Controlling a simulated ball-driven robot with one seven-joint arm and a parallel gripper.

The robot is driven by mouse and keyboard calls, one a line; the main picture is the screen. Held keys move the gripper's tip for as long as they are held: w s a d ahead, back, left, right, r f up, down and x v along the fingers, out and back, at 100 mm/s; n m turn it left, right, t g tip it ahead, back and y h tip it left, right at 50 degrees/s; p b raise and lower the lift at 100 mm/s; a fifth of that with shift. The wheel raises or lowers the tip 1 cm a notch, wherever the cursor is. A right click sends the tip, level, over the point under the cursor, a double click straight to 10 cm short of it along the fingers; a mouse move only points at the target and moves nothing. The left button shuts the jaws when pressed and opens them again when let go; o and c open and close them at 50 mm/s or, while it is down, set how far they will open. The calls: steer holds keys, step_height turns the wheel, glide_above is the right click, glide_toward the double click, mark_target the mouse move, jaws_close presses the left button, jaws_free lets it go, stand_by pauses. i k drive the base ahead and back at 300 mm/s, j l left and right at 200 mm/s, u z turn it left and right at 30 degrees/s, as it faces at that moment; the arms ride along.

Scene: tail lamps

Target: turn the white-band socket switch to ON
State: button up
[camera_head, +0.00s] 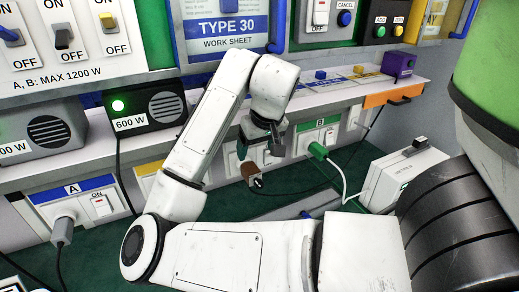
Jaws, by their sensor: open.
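My gripper (262,146) hangs at the end of my bent arm in front of the lower socket row, its dark fingers apart with nothing seen between them. A pale socket plate (231,163) is partly hidden behind it. I cannot make out a white band or its switch position there. Another pale plate (355,115) sits right of the green-band socket B; its band is also unclear.
A brown plug (255,181) hangs on a dark cable just below my gripper. A white box (400,177) with a white cable stands at right. A black 600 W unit (145,108) with a lit green lamp sits on the shelf.

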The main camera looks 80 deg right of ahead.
mark_target(268, 158)
steer(key=z, duration=1.3)
steer(key=k, duration=0.5)
steer(key=i+j+u, duration=0.1)
steer(key=j, duration=0.25)
steer(key=i+j+u, duration=0.1)
steer(key=j, duration=0.25)
